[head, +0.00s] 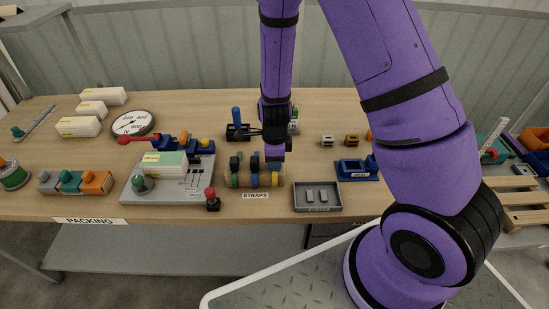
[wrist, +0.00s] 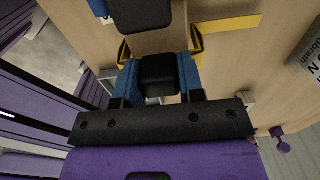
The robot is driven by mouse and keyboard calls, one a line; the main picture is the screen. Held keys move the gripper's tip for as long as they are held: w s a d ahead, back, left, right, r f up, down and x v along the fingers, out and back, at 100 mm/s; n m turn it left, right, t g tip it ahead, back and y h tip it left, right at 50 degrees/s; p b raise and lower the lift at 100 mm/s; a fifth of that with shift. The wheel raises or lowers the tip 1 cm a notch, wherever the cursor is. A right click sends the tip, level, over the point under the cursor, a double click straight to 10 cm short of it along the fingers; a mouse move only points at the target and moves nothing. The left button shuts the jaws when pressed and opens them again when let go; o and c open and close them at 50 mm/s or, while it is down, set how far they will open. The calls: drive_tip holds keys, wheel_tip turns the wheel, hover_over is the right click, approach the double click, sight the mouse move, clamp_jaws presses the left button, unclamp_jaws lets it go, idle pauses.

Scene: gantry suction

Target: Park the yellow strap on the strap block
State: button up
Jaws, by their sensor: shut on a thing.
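The strap block (head: 284,182) is a wooden block at the table's front edge, behind the STRAPS label. A green strap (head: 235,181) and a blue strap (head: 254,181) with black tops stand there side by side. The yellow strap (head: 275,180) is at the block's right end, under my gripper (head: 274,163). In the wrist view, my gripper (wrist: 160,75) has its blue fingers on both sides of a black piece, with yellow strap (wrist: 229,26) parts beside and beyond them. It is shut on the yellow strap. Whether the strap touches the block is hidden.
A grey tray (head: 318,207) stands right of the block, with a blue holder (head: 356,170) behind it.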

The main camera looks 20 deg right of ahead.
drive_tip(key=shift+f, duration=0.35)
drive_tip(key=o, duration=1)
drive_tip(key=shift+r, duration=0.1)
wheel_tip(320, 180, up, 11)
drive_tip(key=shift+f, duration=0.2)
